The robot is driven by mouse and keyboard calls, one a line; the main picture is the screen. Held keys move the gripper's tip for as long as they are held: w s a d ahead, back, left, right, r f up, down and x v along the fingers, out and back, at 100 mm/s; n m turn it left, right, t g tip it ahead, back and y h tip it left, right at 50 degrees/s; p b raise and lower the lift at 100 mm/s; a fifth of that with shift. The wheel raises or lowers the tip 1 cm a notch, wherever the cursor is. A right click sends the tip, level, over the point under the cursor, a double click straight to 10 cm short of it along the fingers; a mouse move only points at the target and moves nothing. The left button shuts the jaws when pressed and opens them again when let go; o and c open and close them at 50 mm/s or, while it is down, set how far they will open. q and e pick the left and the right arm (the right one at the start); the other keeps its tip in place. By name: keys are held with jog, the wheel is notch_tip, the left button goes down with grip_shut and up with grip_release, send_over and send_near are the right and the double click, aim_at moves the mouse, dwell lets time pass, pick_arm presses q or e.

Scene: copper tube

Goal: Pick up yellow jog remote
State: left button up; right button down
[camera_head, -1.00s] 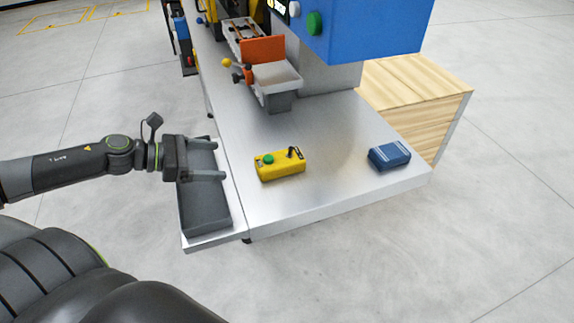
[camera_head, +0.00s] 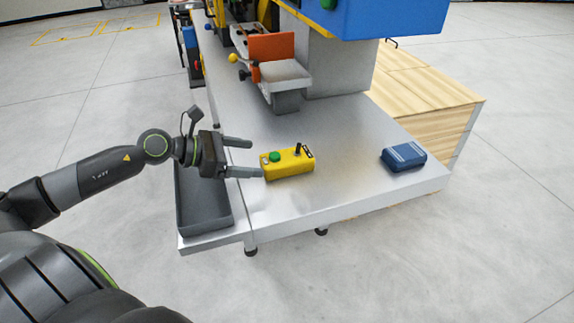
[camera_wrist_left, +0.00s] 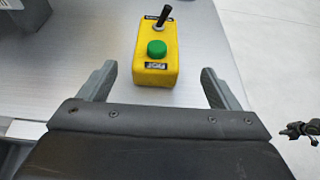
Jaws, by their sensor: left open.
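The yellow jog remote (camera_head: 290,164) lies on the metal table, with a green button and a short black joystick on top. It also shows in the left wrist view (camera_wrist_left: 153,67), ahead of and between the two fingers. My left gripper (camera_head: 243,158) is open and empty, just left of the remote, its fingers pointing at the remote's button end. In the left wrist view the open fingers (camera_wrist_left: 157,88) stand apart, one on each side of the remote's near end, with gaps to it.
A dark grey tray (camera_head: 204,224) lies at the table's left, under my left arm. A blue box (camera_head: 403,157) sits at the table's right. A machine with an orange plate (camera_head: 272,46) stands behind. The metal table (camera_head: 340,170) is bare between remote and blue box.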

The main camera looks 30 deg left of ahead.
aim_at(269, 157)
pick_arm(q)
jog(key=shift+x, duration=1.45)
jog(key=shift+w+d+f+p, duration=0.1)
jog(key=shift+w+d+p, duration=0.15)
jog(key=shift+w+p, duration=0.25)
jog(key=p+x, duration=0.1)
jog(key=x, duration=0.2)
jog(key=shift+w, duration=0.25)
jog(key=shift+w+d+f, duration=0.25)
jog(key=shift+f, duration=0.05)
jog(key=c, duration=1.2)
